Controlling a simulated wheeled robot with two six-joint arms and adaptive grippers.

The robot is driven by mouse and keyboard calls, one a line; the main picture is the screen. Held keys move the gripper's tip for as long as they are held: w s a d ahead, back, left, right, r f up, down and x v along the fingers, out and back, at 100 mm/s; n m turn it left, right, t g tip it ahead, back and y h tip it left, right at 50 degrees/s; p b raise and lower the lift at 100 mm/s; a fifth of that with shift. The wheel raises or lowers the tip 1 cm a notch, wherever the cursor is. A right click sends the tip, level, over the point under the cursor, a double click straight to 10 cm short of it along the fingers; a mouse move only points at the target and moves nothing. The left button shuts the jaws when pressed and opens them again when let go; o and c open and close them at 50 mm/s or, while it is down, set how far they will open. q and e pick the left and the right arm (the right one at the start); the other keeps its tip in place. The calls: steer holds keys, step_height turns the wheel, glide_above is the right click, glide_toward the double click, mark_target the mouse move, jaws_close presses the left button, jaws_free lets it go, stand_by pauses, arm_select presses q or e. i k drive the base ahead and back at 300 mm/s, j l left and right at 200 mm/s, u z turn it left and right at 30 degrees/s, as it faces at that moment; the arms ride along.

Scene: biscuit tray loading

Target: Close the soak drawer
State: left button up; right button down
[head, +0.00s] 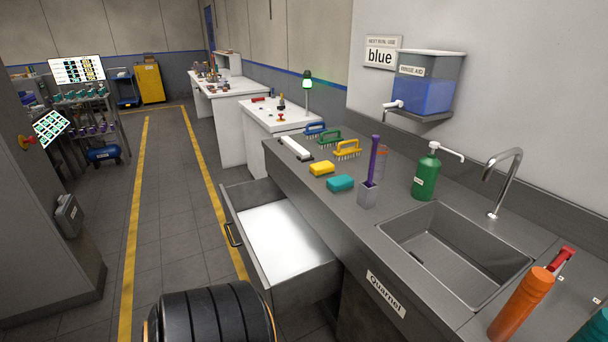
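The soak drawer (310,277) is a grey drawer pulled well out from the front of the dark grey counter, in the middle of the head view. Its inside has a bright, pale floor and looks empty. A dark bar handle (233,234) is on its front panel, facing left. Neither of my grippers shows in this view, so nothing of mine is seen touching the drawer or its handle.
The counter (395,185) holds brushes, a yellow sponge (322,168), a teal sponge (341,183), a green pump bottle (427,172) and a sink (455,250). An orange bottle (520,305) stands at the right. Tiled floor (165,200) left of the drawer is clear.

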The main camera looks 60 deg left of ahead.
mark_target(291, 269)
steer(key=u, duration=0.5)
steer(key=j+u, duration=0.15)
steer(key=u, duration=0.85)
steer(key=j+u, duration=0.1)
steer(key=u, duration=0.9)
steer(key=i+j, duration=0.05)
